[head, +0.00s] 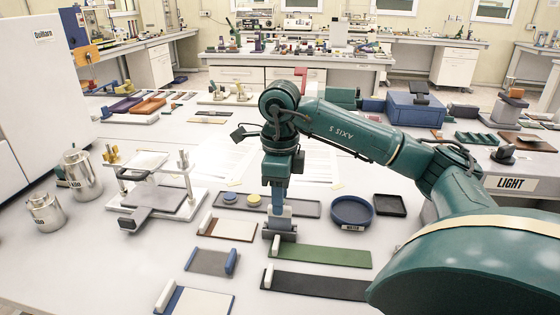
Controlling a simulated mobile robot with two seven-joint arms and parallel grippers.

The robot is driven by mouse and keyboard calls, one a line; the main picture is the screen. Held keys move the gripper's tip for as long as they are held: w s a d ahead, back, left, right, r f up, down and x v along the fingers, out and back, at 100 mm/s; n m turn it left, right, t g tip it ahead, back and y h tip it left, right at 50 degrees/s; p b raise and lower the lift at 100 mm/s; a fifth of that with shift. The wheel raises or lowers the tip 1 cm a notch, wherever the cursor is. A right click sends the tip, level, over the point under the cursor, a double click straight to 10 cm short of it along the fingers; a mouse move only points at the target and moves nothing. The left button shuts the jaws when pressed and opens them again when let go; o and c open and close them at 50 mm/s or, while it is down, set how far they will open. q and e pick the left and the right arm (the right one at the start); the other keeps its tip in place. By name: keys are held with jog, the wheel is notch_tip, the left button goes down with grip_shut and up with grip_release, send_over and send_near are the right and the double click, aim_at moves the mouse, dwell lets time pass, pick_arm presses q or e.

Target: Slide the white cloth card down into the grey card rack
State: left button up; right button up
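My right gripper (278,196) points straight down near the middle of the table, directly above a small grey block that looks like the card rack (280,233). A narrow pale, bluish-white piece (278,212), probably the white cloth card, shows between the fingertips and the rack. The fingers appear closed around its upper part. Its lower end is at the top of the rack, but I cannot tell how deep it sits in the slot. My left gripper is not in view.
Several flat boards with white end grips lie around the rack, including a green one (322,256) and a black one (315,286). A round blue water dish (351,211) stands to the right. A metal stand (158,196) and two steel canisters are at left.

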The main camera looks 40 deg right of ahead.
pick_arm(q)
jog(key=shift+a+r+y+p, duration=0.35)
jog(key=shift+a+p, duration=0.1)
jog(key=shift+p, duration=0.8)
pick_arm(e)
notch_tip(320, 180, up, 9)
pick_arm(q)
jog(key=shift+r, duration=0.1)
